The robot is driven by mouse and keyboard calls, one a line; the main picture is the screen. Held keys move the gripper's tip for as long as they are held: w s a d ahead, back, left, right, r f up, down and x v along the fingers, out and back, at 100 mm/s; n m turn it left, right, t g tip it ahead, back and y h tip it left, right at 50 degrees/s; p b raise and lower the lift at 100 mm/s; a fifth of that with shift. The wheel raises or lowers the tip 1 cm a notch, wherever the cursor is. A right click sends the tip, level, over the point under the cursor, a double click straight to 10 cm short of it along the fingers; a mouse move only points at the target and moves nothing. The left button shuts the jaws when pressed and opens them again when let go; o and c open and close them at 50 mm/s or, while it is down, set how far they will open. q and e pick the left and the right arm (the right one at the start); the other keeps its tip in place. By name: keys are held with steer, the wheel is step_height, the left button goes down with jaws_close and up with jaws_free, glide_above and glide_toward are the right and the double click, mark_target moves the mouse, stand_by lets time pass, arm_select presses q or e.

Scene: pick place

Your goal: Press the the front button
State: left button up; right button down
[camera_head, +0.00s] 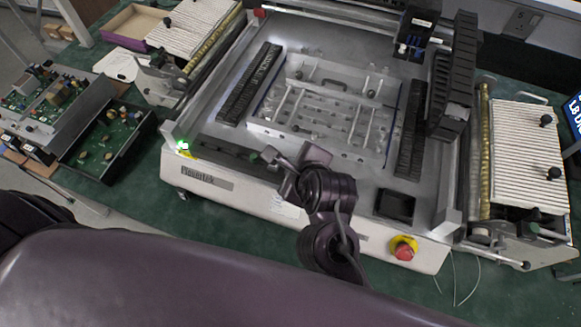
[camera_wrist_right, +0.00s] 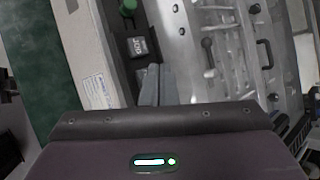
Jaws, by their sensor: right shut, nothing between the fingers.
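A red button (camera_head: 403,252) with a yellow ring sits on the front face of the machine (camera_head: 235,190), toward its right end. A small green button (camera_head: 254,156) is on the front top strip, and it also shows in the right wrist view (camera_wrist_right: 128,6). My right gripper (camera_head: 271,155) is over the front strip, close beside the green button; I cannot tell whether it touches. My left gripper is not in view.
A glowing green light (camera_head: 183,147) is at the machine's front left corner. A dark square recess (camera_head: 395,206) lies left of and above the red button. Circuit boards (camera_head: 108,135) stand at the left. A ridged white feeder (camera_head: 515,150) is at the right. The green bench (camera_head: 225,218) is clear in front.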

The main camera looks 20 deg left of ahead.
steer(key=shift+f, duration=0.15)
stand_by(0.5)
steer(key=shift+f, duration=0.3)
steer(key=shift+f+b, duration=0.4)
steer(key=shift+b, duration=0.05)
stand_by(0.5)
stand_by(0.3)
steer(key=shift+r+p, duration=0.85)
steer(key=shift+p, duration=0.1)
steer(key=shift+r, duration=0.1)
step_height(320, 180, up, 5)
steer(key=p, duration=0.5)
steer(key=shift+s+a, duration=0.1)
